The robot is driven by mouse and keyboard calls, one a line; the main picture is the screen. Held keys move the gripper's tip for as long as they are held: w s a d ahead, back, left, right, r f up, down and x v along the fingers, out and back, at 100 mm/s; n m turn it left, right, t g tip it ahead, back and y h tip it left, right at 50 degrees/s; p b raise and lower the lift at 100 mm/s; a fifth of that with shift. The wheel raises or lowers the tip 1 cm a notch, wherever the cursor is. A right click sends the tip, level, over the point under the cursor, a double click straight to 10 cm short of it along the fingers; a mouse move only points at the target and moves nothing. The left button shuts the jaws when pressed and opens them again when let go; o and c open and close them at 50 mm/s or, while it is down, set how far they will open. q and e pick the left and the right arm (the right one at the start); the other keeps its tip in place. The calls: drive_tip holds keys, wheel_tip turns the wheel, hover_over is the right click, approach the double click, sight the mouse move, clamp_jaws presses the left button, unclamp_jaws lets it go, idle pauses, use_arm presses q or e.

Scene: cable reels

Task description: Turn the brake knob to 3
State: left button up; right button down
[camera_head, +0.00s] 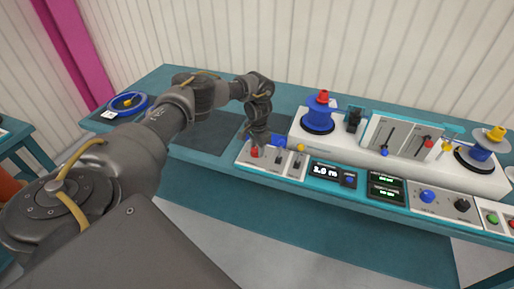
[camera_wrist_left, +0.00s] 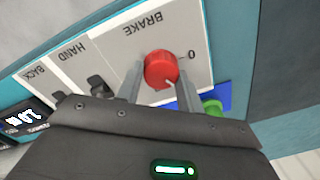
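The red brake knob (camera_wrist_left: 161,69) sits on a white panel (camera_wrist_left: 118,49) marked BRAKE in the left wrist view. A white mark on the knob is near its lower right, and a 0 is printed to its right; no 3 can be read. My left gripper (camera_wrist_left: 160,85) has one finger on each side of the knob; whether the fingers touch it I cannot tell. In the head view my left gripper (camera_head: 256,140) is over the left end of the console, with the red knob (camera_head: 254,153) just below it. My right gripper is not in view.
HAND and BACK switches (camera_wrist_left: 98,88) are beside the brake panel. A display (camera_head: 327,171) reads about 3.0 m. A blue reel (camera_head: 319,115) with a red top and another reel (camera_head: 483,148) stand behind. A blue cable coil (camera_head: 128,103) lies at the left.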

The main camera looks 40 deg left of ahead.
use_arm(q)
drive_tip(key=c, duration=0.4)
drive_tip(key=shift+c, duration=0.2)
